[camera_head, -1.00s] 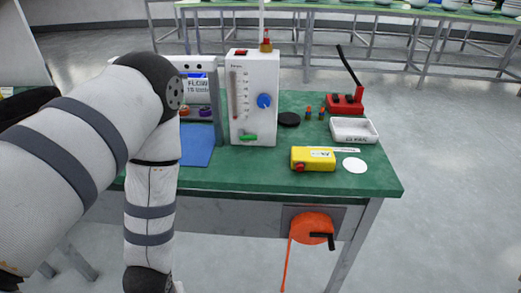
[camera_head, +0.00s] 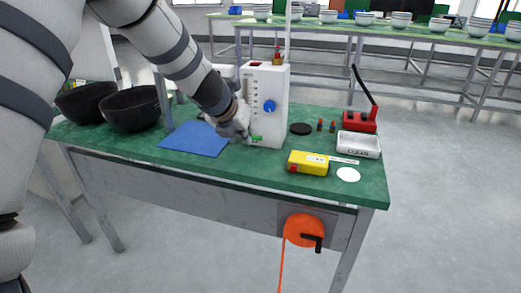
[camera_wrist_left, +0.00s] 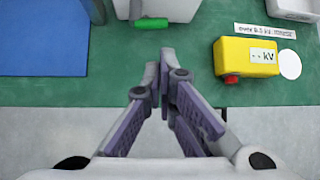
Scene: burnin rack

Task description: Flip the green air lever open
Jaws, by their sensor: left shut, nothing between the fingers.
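The green lever (camera_head: 257,138) is at the lower front of the white flow-meter box (camera_head: 276,110). It lies roughly horizontal. In the wrist view the lever (camera_wrist_left: 151,23) shows at the top, on the box's lower edge. My left gripper (camera_head: 246,135) is at the lower left of the box, close to the lever. In the wrist view its fingertips (camera_wrist_left: 159,65) are together and empty, with a strip of green table between them and the lever. I cannot tell from these views how high the fingertips are. My right gripper is not in view.
A blue mat (camera_head: 195,139) and black bowls (camera_head: 131,109) are left of the box. A yellow meter (camera_head: 308,163), white tray (camera_head: 359,145), black disc (camera_head: 302,129) and red switch (camera_head: 360,121) are to the right. The table's front middle is clear.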

